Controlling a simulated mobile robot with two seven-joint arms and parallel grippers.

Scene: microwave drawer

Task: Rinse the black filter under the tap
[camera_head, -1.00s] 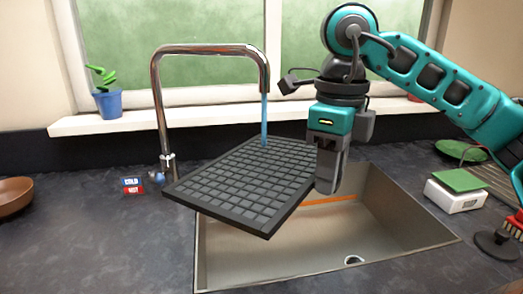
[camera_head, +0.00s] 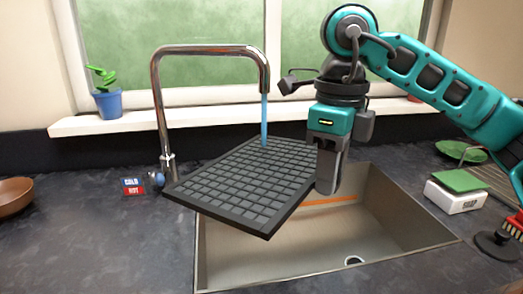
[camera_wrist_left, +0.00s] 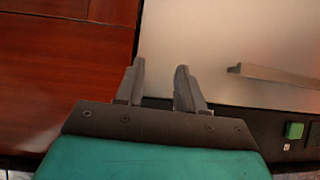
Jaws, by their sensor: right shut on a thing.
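The black filter (camera_head: 245,185) is a flat rectangular grid, held slightly tilted over the left part of the sink (camera_head: 400,225). My right gripper (camera_head: 328,185) points down and is shut on the filter's right edge. The chrome tap (camera_head: 208,50) arches over from the left. A blue stream of water (camera_head: 264,120) runs from its spout onto the far part of the filter. My left gripper (camera_wrist_left: 160,85) shows only in the left wrist view. Its two fingers are apart with nothing between them.
COLD and HOT labels (camera_head: 132,186) sit beside the tap base. A soap box (camera_head: 455,195) with a green top stands right of the sink, near a red brush (camera_head: 514,225). A brown bowl (camera_head: 14,191) is at far left. The left wrist view shows a pale panel with a handle (camera_wrist_left: 270,75).

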